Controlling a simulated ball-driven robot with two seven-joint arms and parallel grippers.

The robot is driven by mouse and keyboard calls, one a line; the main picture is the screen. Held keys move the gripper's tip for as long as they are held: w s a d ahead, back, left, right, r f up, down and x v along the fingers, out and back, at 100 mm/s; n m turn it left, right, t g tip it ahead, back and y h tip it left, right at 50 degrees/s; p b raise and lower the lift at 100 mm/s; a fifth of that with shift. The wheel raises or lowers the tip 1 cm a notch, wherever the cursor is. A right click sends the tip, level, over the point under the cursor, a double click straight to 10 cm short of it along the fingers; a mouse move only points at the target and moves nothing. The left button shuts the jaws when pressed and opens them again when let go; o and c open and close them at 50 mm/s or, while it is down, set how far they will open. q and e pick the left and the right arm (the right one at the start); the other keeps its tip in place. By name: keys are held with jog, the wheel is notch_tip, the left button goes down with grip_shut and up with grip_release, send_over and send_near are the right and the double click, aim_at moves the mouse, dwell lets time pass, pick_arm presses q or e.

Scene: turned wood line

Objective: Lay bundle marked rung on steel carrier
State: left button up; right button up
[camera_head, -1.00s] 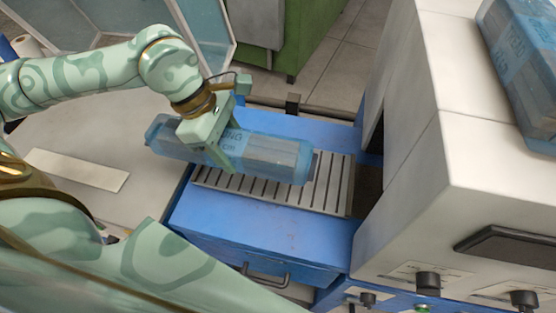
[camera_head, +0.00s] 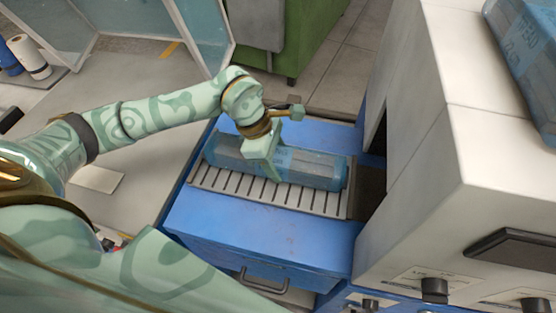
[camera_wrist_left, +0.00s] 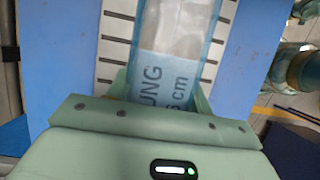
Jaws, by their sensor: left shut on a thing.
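The bundle marked rung (camera_head: 315,168) is a long pack in clear blue wrap. In the left wrist view the bundle (camera_wrist_left: 172,50) shows the letters "UNG" and "cm". It lies lengthwise over the slatted steel carrier (camera_head: 255,190), which is set in a blue bench. My left gripper (camera_head: 262,172) is shut on the bundle near its middle, from above. In the left wrist view the left gripper (camera_wrist_left: 160,100) has a finger on each side of the bundle. The bundle appears to be at the carrier's surface; whether its full weight rests there I cannot tell. My right gripper is not in view.
A white machine housing (camera_head: 410,150) with a dark opening stands right of the carrier. Another wrapped bundle (camera_head: 525,60) lies on top of it. The blue bench top (camera_head: 260,225) in front of the carrier is clear. A pale plate (camera_head: 98,178) lies at left.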

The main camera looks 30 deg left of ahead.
pick_arm(q)
jog(key=shift+f, duration=0.15)
jog(key=o, duration=1.3)
jog(key=p+v, duration=0.2)
jog(key=v, duration=1)
jog(key=shift+s+a, duration=0.1)
